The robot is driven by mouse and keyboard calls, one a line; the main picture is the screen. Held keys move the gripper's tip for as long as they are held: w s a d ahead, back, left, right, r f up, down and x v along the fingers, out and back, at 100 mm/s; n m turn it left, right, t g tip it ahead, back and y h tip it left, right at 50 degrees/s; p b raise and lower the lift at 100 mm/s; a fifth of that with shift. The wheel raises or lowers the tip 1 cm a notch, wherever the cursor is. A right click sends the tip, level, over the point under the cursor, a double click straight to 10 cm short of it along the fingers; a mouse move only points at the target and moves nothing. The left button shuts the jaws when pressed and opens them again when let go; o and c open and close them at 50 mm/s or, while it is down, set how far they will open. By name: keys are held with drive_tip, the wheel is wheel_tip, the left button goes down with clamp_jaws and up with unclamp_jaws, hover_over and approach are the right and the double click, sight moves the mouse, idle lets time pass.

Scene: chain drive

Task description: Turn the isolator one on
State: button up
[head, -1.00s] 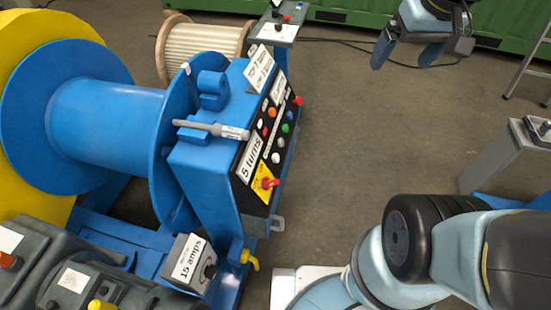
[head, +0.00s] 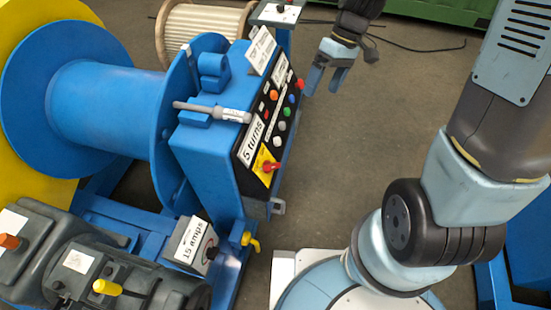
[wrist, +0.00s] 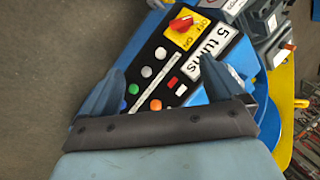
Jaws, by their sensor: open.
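The isolator is a red rotary knob (head: 272,167) on a yellow plate, low on the black panel of the blue cabinet. In the wrist view the red knob (wrist: 182,22) shows near the top, beside OFF and ON lettering on the yellow plate. I cannot tell clearly which word it points to. My gripper (head: 325,82) is open and empty, to the right of the panel's far end in the head view, well apart from the knob. In the wrist view my gripper's fingers (wrist: 160,68) frame the panel's buttons, with the knob beyond the fingertips.
The panel (head: 262,130) also carries coloured buttons and a "5 turns" label. A grey handled tool (head: 212,112) lies on top of the cabinet. A "15 amps" box (head: 190,244) and yellow valve handle (head: 250,240) sit below. Bare floor (head: 345,150) lies right of the cabinet.

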sight(276, 163)
drive_tip(key=s+a+f+n+g, duration=0.1)
drive_tip(key=s+a+f, duration=0.1)
drive_tip(key=a+f, duration=0.2)
drive_tip(key=s+a+f+g, duration=0.1)
drive_tip(key=s+a+f, duration=0.2)
drive_tip(key=f, duration=0.8)
drive_tip(key=s+a+f+n+g+y, duration=0.1)
drive_tip(key=s+a+f, duration=0.2)
drive_tip(key=f, duration=0.4)
drive_tip(key=shift+s+a+f+n, duration=0.1)
drive_tip(key=shift+a+n, duration=0.05)
drive_tip(key=shift+a, duration=0.25)
drive_tip(key=shift+s+a+f+n, duration=0.1)
drive_tip(key=shift+a+n, duration=0.05)
drive_tip(key=shift+a, duration=0.25)
drive_tip(key=c, duration=1)
drive_tip(key=shift+c, duration=0.2)
